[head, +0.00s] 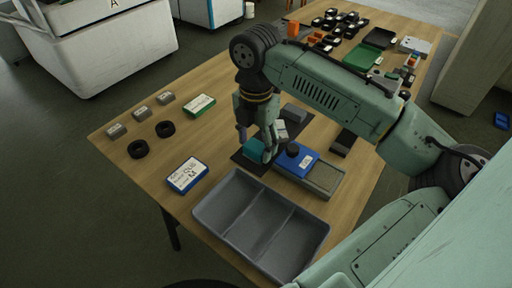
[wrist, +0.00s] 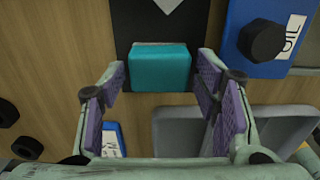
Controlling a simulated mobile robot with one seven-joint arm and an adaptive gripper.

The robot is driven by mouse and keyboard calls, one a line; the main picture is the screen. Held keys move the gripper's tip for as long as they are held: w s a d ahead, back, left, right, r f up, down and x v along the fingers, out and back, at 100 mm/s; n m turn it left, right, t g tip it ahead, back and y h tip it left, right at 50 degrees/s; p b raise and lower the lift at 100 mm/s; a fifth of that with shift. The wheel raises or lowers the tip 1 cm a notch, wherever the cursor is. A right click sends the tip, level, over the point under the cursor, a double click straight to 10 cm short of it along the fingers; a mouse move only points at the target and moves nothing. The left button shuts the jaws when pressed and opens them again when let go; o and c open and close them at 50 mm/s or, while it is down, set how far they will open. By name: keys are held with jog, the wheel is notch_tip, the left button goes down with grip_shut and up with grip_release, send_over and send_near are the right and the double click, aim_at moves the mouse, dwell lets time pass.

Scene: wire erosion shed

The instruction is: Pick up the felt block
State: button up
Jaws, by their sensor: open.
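A teal block (head: 254,148), which looks like the felt block, lies on a black mat (head: 240,158) on the wooden table. My gripper (head: 256,143) points down over it, with its fingers partly covering the block in the head view. In the wrist view the teal block (wrist: 160,68) shows between the two open, purple-padded fingertips (wrist: 159,80). Gaps show on both sides of the block, and neither finger looks pressed on it. I cannot tell the exact height of the fingertips over the mat.
A blue oil container (head: 296,158) with a black cap stands close to the right. A grey divided tray (head: 207,212) is at the near edge. A blue-edged box (head: 187,174), black rings (head: 138,149) and small grey blocks (head: 116,131) lie left. Several parts crowd the far end.

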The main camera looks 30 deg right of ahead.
jog(key=shift+f, duration=0.9)
jog(key=shift+c, duration=0.2)
jog(key=c, duration=0.9)
jog(key=shift+o, duration=0.2)
jog(key=shift+r, duration=0.15)
